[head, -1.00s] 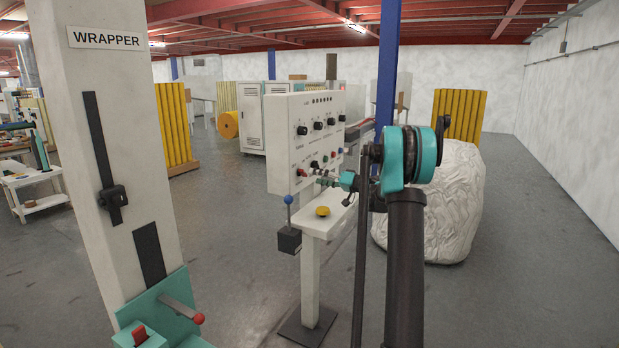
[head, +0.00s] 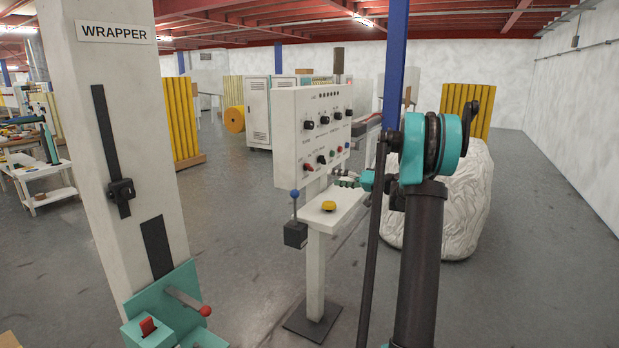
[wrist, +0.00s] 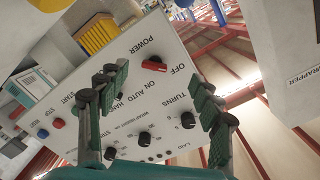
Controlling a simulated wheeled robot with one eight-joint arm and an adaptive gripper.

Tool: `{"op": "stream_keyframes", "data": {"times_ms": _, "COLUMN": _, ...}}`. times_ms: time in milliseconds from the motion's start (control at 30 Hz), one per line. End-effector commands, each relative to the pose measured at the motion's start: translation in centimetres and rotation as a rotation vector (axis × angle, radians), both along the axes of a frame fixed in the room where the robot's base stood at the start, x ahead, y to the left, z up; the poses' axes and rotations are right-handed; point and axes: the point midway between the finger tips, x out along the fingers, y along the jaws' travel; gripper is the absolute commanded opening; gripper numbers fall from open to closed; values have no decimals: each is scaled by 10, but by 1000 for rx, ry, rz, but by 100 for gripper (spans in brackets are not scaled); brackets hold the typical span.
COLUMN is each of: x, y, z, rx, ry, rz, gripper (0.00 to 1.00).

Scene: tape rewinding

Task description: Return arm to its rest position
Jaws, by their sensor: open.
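My gripper (head: 346,182) is near the lower right of the white control panel (head: 288,130) in the head view, small and partly hidden by my arm. In the wrist view my gripper (wrist: 161,88) is open, its two fingers apart with nothing between them. The panel (wrist: 178,50) shows beyond the fingers, apparently apart from them, rotated in the picture. Its red POWER knob (wrist: 156,68) appears between the fingertips. My arm stands at the right of the head view, bent at its teal joint.
A yellow button (head: 328,206) sits on the panel's shelf. A blue-knobbed lever (head: 295,207) is beside it. The WRAPPER column (head: 135,190) stands left, with a red-ended handle (head: 190,302). A wrapped bale (head: 465,205) is behind my arm. Open floor lies at right.

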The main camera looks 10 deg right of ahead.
Motion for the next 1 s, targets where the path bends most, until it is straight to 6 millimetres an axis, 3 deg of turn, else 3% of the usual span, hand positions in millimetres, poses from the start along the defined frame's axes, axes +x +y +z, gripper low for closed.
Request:
{"op": "stream_keyframes", "data": {"times_ms": 233, "x": -85, "y": 69, "z": -40, "rx": -203, "ry": 220, "rz": 20, "gripper": 66}}
{"op": "stream_keyframes", "data": {"times_ms": 500, "x": -203, "y": 105, "z": -98, "rx": -464, "ry": 436, "rz": -19, "gripper": 66}}
{"op": "stream_keyframes", "data": {"times_ms": 733, "x": -309, "y": 103, "z": -150, "rx": -695, "ry": 563, "rz": -102, "gripper": 66}}
{"op": "stream_keyframes", "data": {"times_ms": 1000, "x": -419, "y": 70, "z": -204, "rx": -950, "ry": 635, "rz": -241, "gripper": 66}}
